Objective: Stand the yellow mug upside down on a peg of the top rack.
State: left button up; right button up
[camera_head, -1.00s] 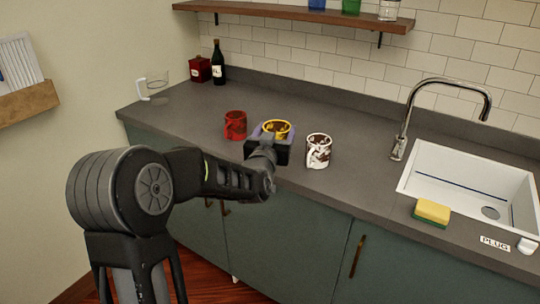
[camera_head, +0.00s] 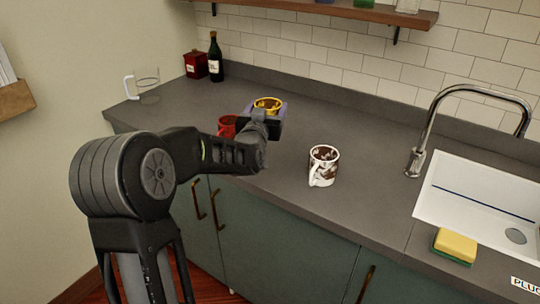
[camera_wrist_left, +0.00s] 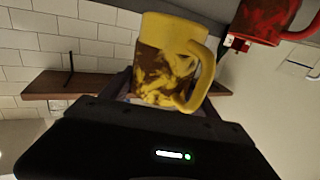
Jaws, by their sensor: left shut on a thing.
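The yellow mug (camera_head: 267,103) with brown patches is held above the counter, its open rim facing up in the head view. My left gripper (camera_head: 268,109) is shut on it, with purple-grey fingers at its sides. In the left wrist view, which appears upside down, the yellow mug (camera_wrist_left: 168,62) fills the middle with its handle on the right, and the lower part of the fingers is hidden behind the black gripper body. My right gripper is not in view.
A red mug (camera_head: 227,126) stands close beside my left gripper, partly hidden. A brown-and-white mug (camera_head: 323,166) stands to the right. A wooden shelf (camera_head: 330,10), faucet (camera_head: 428,130) and sponge (camera_head: 455,245) show too.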

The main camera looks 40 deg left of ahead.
pick_arm(q)
jog(key=shift+s+r, duration=0.15)
jog(key=shift+r, duration=0.05)
jog(key=shift+f, duration=3.2)
notch_tip(320, 180, down, 4)
jog(key=shift+r+p, duration=0.2)
jog(key=shift+p, duration=0.25)
jog(key=shift+f, duration=0.1)
jog(key=shift+f, duration=0.15)
jog(key=o, duration=1.8)
